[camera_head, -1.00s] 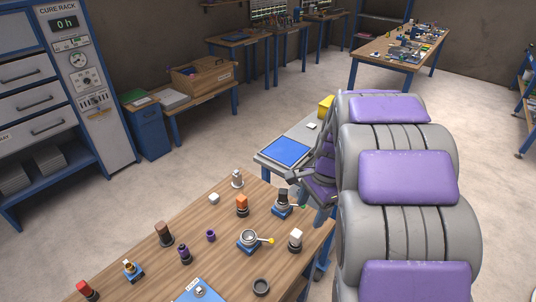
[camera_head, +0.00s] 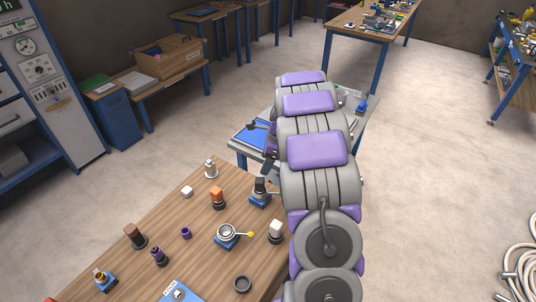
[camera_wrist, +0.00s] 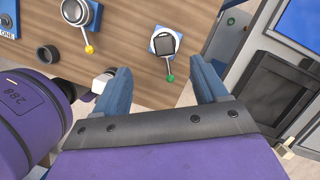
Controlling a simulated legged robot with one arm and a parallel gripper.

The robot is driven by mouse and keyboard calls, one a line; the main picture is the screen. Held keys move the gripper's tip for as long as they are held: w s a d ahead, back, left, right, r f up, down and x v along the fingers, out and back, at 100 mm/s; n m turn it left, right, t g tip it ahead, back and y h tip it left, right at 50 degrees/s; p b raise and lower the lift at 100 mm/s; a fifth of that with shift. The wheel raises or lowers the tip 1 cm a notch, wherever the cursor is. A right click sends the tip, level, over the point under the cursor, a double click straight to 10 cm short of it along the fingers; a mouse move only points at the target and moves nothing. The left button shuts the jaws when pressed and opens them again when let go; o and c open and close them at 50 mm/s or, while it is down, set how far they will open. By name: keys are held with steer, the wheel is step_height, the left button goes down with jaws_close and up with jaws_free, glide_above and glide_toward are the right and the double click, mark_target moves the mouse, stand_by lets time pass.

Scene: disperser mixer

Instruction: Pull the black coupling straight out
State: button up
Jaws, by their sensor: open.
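A black block-shaped part (camera_head: 260,185), which looks like the black coupling, stands upright in a blue holder (camera_head: 259,200) near the far right of the wooden table. In the wrist view the black part (camera_wrist: 165,44) is seen from above in its blue holder (camera_wrist: 154,35), with a green-knobbed lever (camera_wrist: 169,77) pointing toward my gripper. My gripper (camera_wrist: 163,88) is open and empty. Its two blue fingers are spread wide, and the coupling appears beyond the fingertips, between their lines, not touched. In the head view my arm hides most of the gripper.
A second blue holder with a yellow-knobbed lever (camera_head: 228,236) and a white-topped black part (camera_head: 276,231) stand nearby. An orange-topped part (camera_head: 217,196), a black ring (camera_head: 242,284) and several small parts share the table. A side table with a blue mat (camera_head: 248,136) stands behind.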

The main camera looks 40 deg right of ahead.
mark_target(260, 179)
steer(key=f, duration=0.2)
steer(key=w+f+b, duration=0.1)
steer(key=f, duration=0.5)
steer(key=shift+w+d+f, duration=0.15)
steer(key=shift+w+d, duration=0.05)
steer(key=a+f, duration=0.1)
steer(key=a+f+b, duration=0.1)
steer(key=f, duration=0.1)
steer(key=w+a+f, duration=0.1)
steer(key=shift+f+b, duration=0.3)
steer(key=shift+f, duration=0.1)
steer(key=shift+w+d+f, duration=0.15)
steer(key=shift+d+f, duration=0.05)
steer(key=shift+d, duration=0.05)
steer(key=shift+d+f, duration=0.1)
steer(key=shift+d, duration=0.3)
steer(key=shift+a, duration=0.5)
steer(key=c, duration=0.6)
steer(key=shift+d, duration=0.25)
steer(key=c, duration=0.6)
steer(key=o, duration=0.5)
steer(key=c, duration=0.6)
